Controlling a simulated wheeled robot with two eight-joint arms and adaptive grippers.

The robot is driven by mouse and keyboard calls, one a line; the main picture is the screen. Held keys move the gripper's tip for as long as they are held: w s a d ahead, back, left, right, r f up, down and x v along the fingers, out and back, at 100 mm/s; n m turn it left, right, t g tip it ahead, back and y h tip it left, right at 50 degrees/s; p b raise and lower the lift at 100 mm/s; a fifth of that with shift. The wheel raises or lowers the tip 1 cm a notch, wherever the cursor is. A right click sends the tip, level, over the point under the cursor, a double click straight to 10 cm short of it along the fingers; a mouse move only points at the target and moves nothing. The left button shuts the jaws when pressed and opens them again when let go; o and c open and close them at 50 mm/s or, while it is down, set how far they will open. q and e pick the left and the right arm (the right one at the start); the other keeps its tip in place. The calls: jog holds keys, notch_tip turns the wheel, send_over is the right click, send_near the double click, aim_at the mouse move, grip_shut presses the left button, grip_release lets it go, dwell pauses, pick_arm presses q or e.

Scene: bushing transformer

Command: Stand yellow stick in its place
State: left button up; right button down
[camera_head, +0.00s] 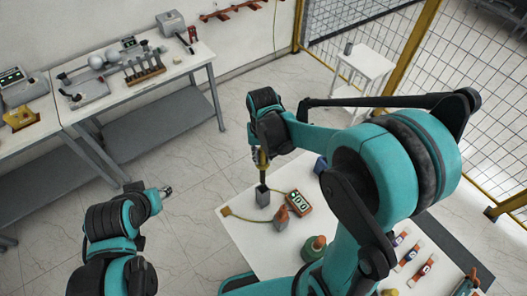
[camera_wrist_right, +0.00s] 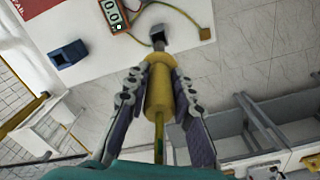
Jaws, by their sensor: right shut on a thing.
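The yellow stick (camera_wrist_right: 160,88) is held between the two fingers of my right gripper (camera_wrist_right: 159,95) in the right wrist view, with a thin greenish end towards my palm. In the head view the stick (camera_head: 263,163) hangs about upright below my right gripper (camera_head: 262,151). A small grey block (camera_head: 263,198) stands on the white table directly below it. The block (camera_wrist_right: 159,33) also shows beyond the stick's far end in the wrist view. The stick's tip is at or just above the block's top; I cannot tell whether it is inside. My left gripper (camera_head: 166,191) is small, away from the table, and its jaws are unclear.
A workbench (camera_head: 175,72) stands at the back left, with open floor between.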

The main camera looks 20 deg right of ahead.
jog(key=shift+w+d+f, duration=0.1)
jog(key=shift+w+f, duration=0.05)
jog(key=shift+w, duration=0.05)
jog(key=shift+s+f+b, duration=0.1)
jog(key=shift+f+b, duration=0.75)
jog(key=shift+b, duration=0.3)
jog(key=shift+f+b, duration=0.6)
